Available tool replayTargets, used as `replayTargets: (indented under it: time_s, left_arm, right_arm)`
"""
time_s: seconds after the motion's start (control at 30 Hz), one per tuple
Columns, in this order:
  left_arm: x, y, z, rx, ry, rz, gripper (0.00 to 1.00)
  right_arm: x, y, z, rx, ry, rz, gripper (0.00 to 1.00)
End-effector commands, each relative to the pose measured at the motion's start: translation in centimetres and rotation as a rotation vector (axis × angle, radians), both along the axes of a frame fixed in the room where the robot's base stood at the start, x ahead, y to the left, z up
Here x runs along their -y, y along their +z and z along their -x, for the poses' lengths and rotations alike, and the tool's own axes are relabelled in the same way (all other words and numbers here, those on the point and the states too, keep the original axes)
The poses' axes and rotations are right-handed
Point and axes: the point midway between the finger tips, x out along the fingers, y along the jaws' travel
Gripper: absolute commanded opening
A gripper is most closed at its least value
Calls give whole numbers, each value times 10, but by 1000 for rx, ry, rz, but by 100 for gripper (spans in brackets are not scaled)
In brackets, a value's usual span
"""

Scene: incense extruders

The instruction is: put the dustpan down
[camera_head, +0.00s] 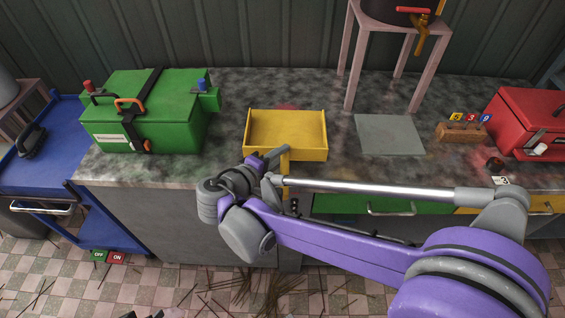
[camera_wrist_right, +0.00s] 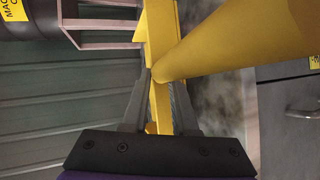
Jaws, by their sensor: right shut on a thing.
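The yellow dustpan (camera_head: 288,152) is at the front of the dark mottled counter (camera_head: 240,92), its open tray facing up and its handle toward me. My left gripper is not in view.
A green case (camera_head: 155,115) stands left of the dustpan. A grey plate (camera_head: 390,135) lies to the right, near a pink stand (camera_head: 352,75). A wooden block with numbered tags (camera_head: 462,133) and a red box (camera_head: 525,125) are farther right. Bare counter lies either side of the dustpan.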

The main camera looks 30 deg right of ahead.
Motion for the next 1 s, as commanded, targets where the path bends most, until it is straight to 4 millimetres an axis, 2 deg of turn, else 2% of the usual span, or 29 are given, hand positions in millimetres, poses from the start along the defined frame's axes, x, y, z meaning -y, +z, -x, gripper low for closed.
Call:
replayTargets:
  time_s: [0.03,0.17,0.4,0.8,0.83,1.0]
  left_arm:
    - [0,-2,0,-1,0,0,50]
    - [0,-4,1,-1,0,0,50]
    - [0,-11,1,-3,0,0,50]
    - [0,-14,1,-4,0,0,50]
    - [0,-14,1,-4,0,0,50]
    - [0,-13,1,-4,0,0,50]
  right_arm:
    - [0,-8,0,0,0,1,0]
    - [0,-19,0,0,-1,1,0]
    - [0,-51,0,0,-1,1,0]
    - [0,-57,0,0,-1,1,0]
    - [0,-57,0,0,-1,0,28]
    - [0,-56,0,0,0,0,57]
